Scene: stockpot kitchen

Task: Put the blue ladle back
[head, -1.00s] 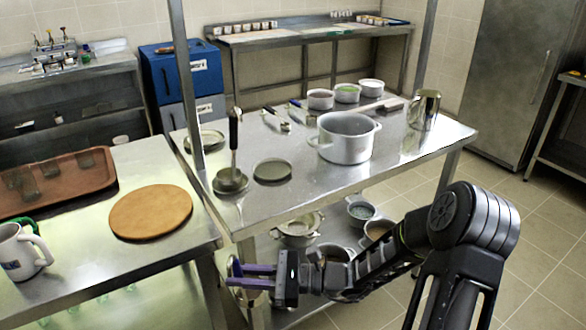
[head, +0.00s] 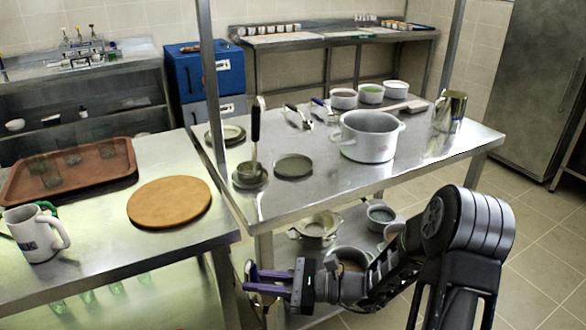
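A ladle with a dark handle (head: 255,124) stands upright, its bowl end in a small metal dish (head: 249,176) near the front left of the steel table. The handle looks almost black, so I cannot tell whether it is the blue ladle. Two utensils with blue on their handles (head: 318,103) lie farther back on the table. My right gripper (head: 254,281) is low, in front of the table's near edge and below its top. My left gripper is not in view.
A large metal pot (head: 368,137), a flat dark disc (head: 293,165) and a steel pitcher (head: 450,111) stand on the steel table (head: 310,197). Pots (head: 316,226) sit on its lower shelf. A left counter holds a round wooden board (head: 169,202), brown tray (head: 110,172) and mug (head: 34,235).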

